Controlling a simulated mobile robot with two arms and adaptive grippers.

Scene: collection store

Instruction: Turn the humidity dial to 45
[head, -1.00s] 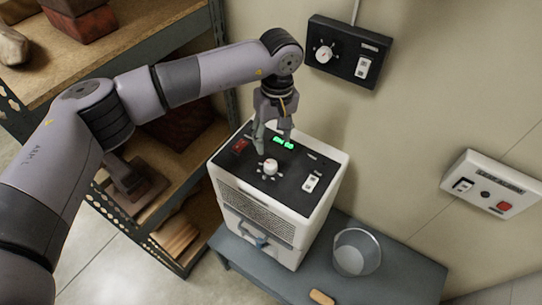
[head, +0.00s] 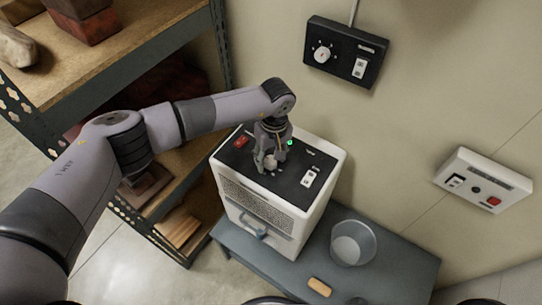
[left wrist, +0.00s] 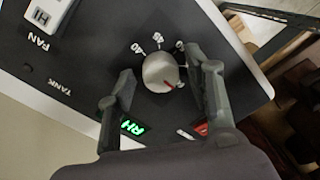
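The humidity dial is a round pale knob (head: 270,163) on the black top panel of a white humidifier unit (head: 262,213). In the left wrist view the dial (left wrist: 160,72) has a red pointer mark on its lower right side, away from the printed 45 above it. My left gripper (head: 271,157) is over the panel, fingers down at the dial. In the left wrist view its open fingers (left wrist: 160,75) stand on either side of the knob, with small gaps visible. A green lit display (left wrist: 132,127) shows below the dial, partly hidden. My right gripper is not in view.
A white fan switch (head: 310,176) is right of the dial; a red switch (head: 241,142) is left. A clear bucket (head: 353,243) and a tan block (head: 319,286) are on the grey bench (head: 395,275). Shelving (head: 60,95) stands left. Wall boxes (head: 346,52) are behind.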

